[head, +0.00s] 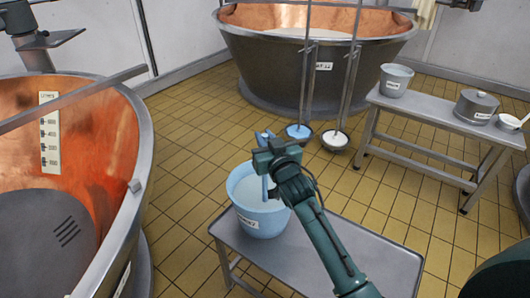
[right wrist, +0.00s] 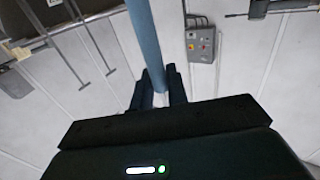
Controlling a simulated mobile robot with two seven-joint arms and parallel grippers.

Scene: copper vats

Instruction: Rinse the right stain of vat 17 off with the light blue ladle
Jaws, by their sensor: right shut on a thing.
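My right gripper (head: 268,162) is shut on a light blue rod, which I take as the handle of the light blue ladle (head: 265,187). The handle stands roughly upright over the light blue bucket (head: 262,220), and its lower end goes into the bucket, where the bowl is hidden. In the right wrist view the blue handle (right wrist: 145,40) runs up from between the fingers. The bucket holds pale liquid. A copper-lined vat (head: 135,150) stands at the left and another vat (head: 265,65) at the back. Their labels are too small to read, and I make out no stain. My left gripper is not in view.
The bucket stands on a low metal bench (head: 350,255). At the back vat hang a blue bowl (head: 299,131) and a white bowl (head: 335,140) on long rods.

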